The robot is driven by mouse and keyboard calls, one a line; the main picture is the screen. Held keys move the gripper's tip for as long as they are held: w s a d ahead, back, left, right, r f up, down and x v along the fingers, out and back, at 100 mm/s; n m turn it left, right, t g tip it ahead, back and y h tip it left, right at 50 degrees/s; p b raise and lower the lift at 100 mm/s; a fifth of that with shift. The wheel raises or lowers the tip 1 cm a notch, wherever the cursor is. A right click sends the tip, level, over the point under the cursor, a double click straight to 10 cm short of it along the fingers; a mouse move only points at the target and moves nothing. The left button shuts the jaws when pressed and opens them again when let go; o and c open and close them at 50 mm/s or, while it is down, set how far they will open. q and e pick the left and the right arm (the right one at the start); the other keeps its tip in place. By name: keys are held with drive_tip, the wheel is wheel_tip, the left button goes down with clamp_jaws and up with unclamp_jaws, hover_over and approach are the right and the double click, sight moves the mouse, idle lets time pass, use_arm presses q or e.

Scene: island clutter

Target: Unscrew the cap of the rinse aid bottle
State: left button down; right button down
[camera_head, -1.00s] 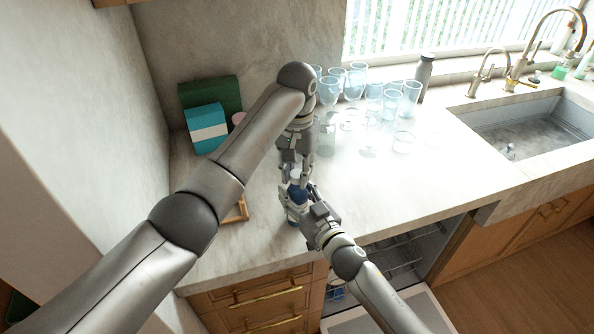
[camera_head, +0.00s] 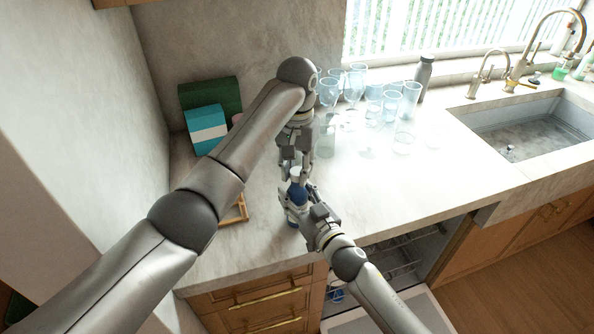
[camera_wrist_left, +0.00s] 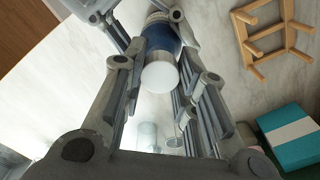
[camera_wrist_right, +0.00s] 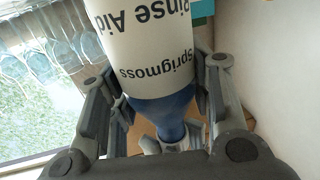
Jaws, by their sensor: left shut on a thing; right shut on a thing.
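The rinse aid bottle (camera_head: 293,213) stands near the counter's front edge, blue at the shoulder with a white label. The label shows large and upside down on the bottle (camera_wrist_right: 145,50) in the right wrist view. Its white cap (camera_wrist_left: 160,77) lies between the left fingers in the left wrist view. My left gripper (camera_head: 298,175) comes down from above and is shut on the cap. My right gripper (camera_head: 303,199) comes from the front right and is shut on the bottle's blue part. The fingers partly hide the bottle, and I cannot tell how loose the cap is.
Several clear glasses (camera_head: 354,84) and a grey bottle (camera_head: 424,77) stand behind to the right, by the sink (camera_head: 520,128). A teal box (camera_head: 206,128) and a wooden rack (camera_wrist_left: 268,38) are to the left. The counter (camera_head: 390,195) right of the grippers is clear.

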use_arm(q)
drive_tip(key=shift+r, duration=0.55)
drive_tip(key=shift+r, duration=2)
use_arm(e)
drive_tip(key=c, duration=0.6)
unclamp_jaws()
drive_tip(key=v, duration=1.2)
